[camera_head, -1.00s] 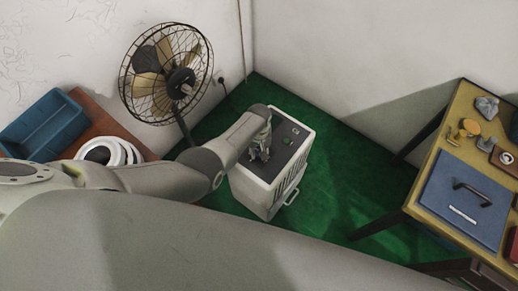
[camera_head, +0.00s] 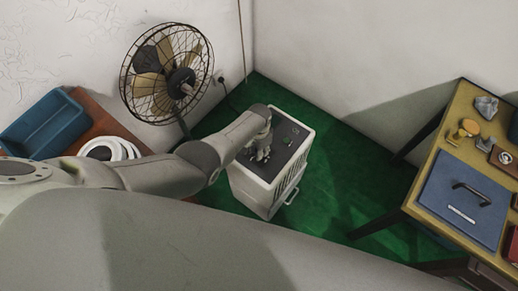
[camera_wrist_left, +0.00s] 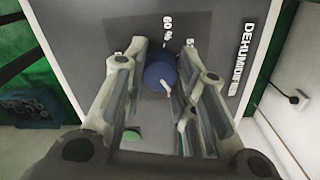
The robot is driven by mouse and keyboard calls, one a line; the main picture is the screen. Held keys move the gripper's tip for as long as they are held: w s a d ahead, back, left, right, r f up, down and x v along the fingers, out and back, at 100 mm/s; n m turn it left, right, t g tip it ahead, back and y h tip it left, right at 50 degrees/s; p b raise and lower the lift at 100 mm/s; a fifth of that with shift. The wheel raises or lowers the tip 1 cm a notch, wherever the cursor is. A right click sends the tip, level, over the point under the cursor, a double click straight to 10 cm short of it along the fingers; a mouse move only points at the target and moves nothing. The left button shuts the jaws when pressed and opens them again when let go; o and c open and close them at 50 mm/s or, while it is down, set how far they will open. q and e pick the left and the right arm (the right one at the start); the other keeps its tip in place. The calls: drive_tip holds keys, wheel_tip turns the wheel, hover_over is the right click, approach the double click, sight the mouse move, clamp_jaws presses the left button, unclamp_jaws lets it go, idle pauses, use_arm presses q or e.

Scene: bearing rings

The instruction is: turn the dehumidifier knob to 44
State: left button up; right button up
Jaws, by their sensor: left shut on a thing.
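The dehumidifier (camera_head: 262,192) is a white box with a dark top panel, standing on the green floor. Its blue round knob (camera_wrist_left: 159,71) with a pale pointer mark shows in the left wrist view, beside the printed "60 %". The pointer mark lies toward the lower right of the knob there. Other scale numbers are mostly hidden by the fingers. My left gripper (camera_head: 261,155) reaches down onto the panel. In the left wrist view its fingers (camera_wrist_left: 164,60) are shut on the knob, one on each side. My right gripper is not in view.
A caged fan (camera_head: 168,75) stands behind the arm, near the wall. A blue crate (camera_head: 42,122) and white rings (camera_head: 115,149) lie at the left. A yellow table (camera_head: 440,140) with a blue case (camera_head: 465,200) stands at the right. Green floor (camera_head: 340,170) lies clear between.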

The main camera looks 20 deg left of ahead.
use_arm(q)
drive_tip(key=shift+m, duration=1.3)
drive_tip(key=o, duration=1.1)
drive_tip(key=shift+r, duration=6)
